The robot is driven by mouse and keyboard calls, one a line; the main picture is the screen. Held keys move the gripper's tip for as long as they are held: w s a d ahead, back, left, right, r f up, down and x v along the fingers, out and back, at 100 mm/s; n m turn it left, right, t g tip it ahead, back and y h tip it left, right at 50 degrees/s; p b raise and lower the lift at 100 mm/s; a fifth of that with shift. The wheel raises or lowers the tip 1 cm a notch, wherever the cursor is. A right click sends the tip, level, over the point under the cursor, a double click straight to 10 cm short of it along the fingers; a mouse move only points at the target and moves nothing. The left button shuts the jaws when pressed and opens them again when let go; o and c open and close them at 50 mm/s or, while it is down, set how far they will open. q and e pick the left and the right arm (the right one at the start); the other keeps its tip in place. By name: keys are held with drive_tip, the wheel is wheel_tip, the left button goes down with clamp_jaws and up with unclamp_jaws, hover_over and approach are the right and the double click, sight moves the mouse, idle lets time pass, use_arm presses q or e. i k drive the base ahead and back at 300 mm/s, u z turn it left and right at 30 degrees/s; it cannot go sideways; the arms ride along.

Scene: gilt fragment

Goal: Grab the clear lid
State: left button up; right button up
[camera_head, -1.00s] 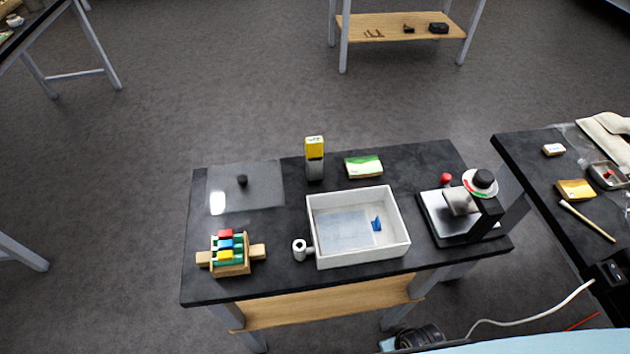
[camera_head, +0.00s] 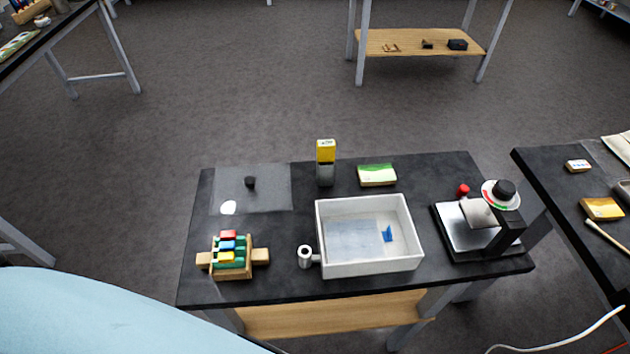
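The clear lid (camera_head: 272,194) is a flat see-through sheet with a small black knob (camera_head: 250,182). It lies flat at the back left of the black table (camera_head: 290,279), with a bright glare spot near its left front corner. Neither of my grippers shows in the head view.
A white bin (camera_head: 371,269) with a blue piece inside stands right of the lid. A wooden holder with coloured blocks (camera_head: 228,257), a yellow-topped bottle (camera_head: 326,163), a green-white box (camera_head: 377,175) and a black machine (camera_head: 483,230) share the table. Another black table (camera_head: 570,195) stands right.

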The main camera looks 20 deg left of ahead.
sight(257, 188)
drive_tip(key=z, duration=1.15)
drive_tip(key=k, duration=0.85)
drive_tip(key=u, duration=2.6)
